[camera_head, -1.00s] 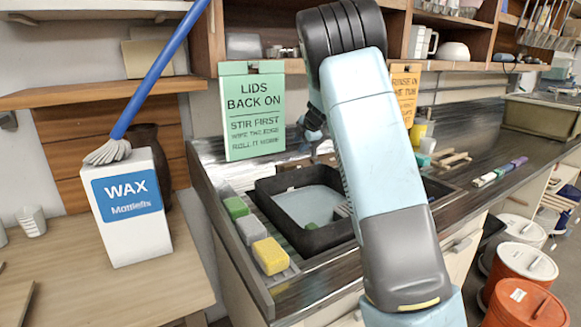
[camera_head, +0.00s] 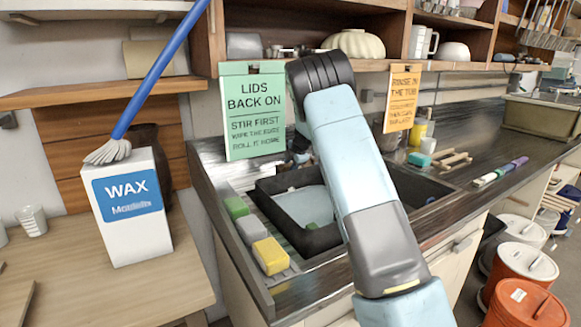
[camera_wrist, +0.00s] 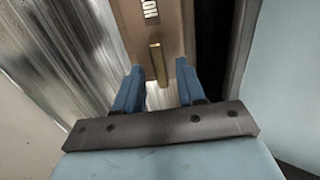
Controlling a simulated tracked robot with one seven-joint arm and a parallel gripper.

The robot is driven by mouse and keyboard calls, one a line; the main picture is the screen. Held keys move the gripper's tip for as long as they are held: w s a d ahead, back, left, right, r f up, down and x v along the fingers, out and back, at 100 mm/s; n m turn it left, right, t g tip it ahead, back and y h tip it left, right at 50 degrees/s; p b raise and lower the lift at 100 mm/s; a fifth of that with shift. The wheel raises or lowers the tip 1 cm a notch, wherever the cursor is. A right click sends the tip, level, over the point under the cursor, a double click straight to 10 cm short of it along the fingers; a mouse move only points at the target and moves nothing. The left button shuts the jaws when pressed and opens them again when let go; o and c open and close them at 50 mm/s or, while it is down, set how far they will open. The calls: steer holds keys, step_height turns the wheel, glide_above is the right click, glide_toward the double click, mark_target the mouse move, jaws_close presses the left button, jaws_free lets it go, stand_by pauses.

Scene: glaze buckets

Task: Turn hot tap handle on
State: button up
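A narrow brass-coloured hot tap handle (camera_wrist: 158,65) stands on a brown panel in the wrist view. A white label (camera_wrist: 150,10) that appears to read HOT, turned in the picture, is just above it. My gripper (camera_wrist: 159,80) is open, with one blue finger on each side of the handle's lower end. I cannot tell whether either finger touches it. The black sink basin (camera_head: 268,207) shows beside my arm.
A green sign (camera_head: 253,110) stands behind the sink, and an orange sign (camera_head: 402,98) hangs to the right. Yellow, grey and green sponges (camera_head: 270,256) line the sink's left edge. A shelf (camera_head: 455,65) runs above. Dark counter on the right is partly clear.

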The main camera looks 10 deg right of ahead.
steer(key=shift+w+a+f, duration=0.1)
steer(key=shift+w+f, duration=0.25)
steer(key=shift+f, duration=0.2)
steer(key=shift+c, duration=0.2)
jaws_close()
